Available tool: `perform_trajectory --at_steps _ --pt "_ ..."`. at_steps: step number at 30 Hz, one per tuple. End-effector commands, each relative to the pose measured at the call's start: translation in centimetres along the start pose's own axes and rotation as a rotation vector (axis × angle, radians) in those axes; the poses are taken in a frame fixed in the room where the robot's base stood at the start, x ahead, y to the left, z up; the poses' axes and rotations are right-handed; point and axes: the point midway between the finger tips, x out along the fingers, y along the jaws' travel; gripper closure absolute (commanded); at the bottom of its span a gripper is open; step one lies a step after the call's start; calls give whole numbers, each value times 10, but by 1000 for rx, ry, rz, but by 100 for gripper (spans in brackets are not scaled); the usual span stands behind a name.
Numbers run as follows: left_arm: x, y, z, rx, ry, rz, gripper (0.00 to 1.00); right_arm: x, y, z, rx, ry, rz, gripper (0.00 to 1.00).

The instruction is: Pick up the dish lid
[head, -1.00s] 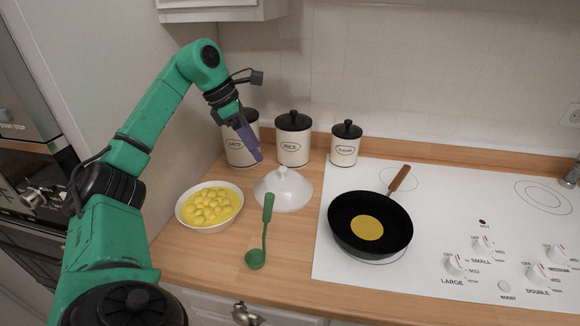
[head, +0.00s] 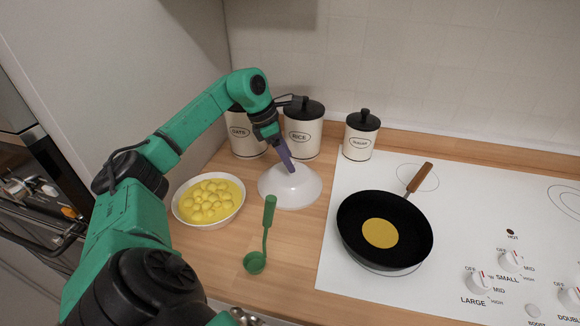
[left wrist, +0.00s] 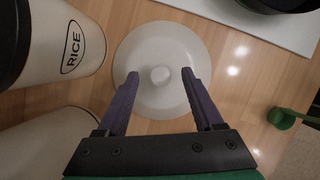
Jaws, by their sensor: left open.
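The dish lid (head: 291,187) is a white dome with a small round knob, resting on the wooden counter between the bowl and the hob. My left gripper (head: 290,168) is just over the lid from the back left, its purple fingers pointing down. In the left wrist view the lid (left wrist: 161,103) lies below the fingers. The open left gripper (left wrist: 159,78) has one finger on each side of the knob (left wrist: 160,75), with gaps on both sides. In the head view the fingers partly hide the knob. My right gripper is not in view.
A white bowl of yellow pieces (head: 181,213) stands left of the lid. Canisters (head: 303,133) stand behind it, close to my left gripper. A green ladle (head: 267,225) is in front. A black frying pan (head: 350,232) sits on the white hob at right.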

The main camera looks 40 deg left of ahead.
Motion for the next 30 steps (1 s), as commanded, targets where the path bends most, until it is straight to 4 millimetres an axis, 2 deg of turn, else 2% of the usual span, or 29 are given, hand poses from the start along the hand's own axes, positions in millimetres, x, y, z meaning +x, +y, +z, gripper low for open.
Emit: perform_trajectory --at_steps 4,10,14,15,16,30 --pt "19 0 1 0 0 -1 32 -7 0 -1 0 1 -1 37" --pt "21 0 0 0 0 2 32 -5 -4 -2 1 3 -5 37" --pt "21 0 0 0 0 1 81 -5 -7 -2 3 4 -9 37" --pt "21 0 0 0 0 2 97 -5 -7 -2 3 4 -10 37" --pt "21 0 0 0 0 2 100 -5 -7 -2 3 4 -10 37" --pt "20 0 0 0 -1 2 100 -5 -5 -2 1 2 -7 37"
